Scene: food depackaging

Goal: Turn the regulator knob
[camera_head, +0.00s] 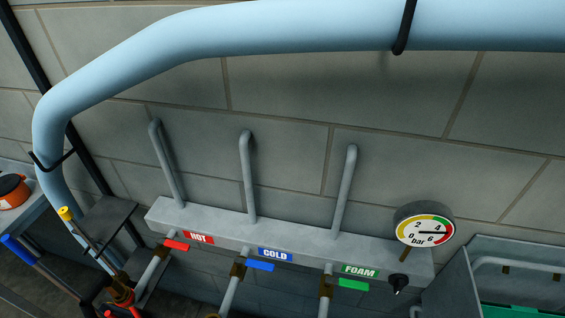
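The regulator knob (398,281) is small and black, with a pale pointed mark at its lower edge. It sits at the right end of a grey manifold bar (300,236) on the wall. A round pressure gauge (425,231) stands just above it, on a short brass stem. Its face has yellow, green and red bands and is marked 0, 2, 4, 6 bar; its dark needle lies about level. Neither of my grippers shows in the head view, and nothing is seen touching the knob.
Red HOT (199,238), blue COLD (275,255) and green FOAM (360,271) labels mark the bar, with coloured valve handles below. A thick light-blue pipe (270,30) crosses above. A grey bin (460,285) stands close right of the knob. Yellow- and blue-capped rods (66,214) stand lower left.

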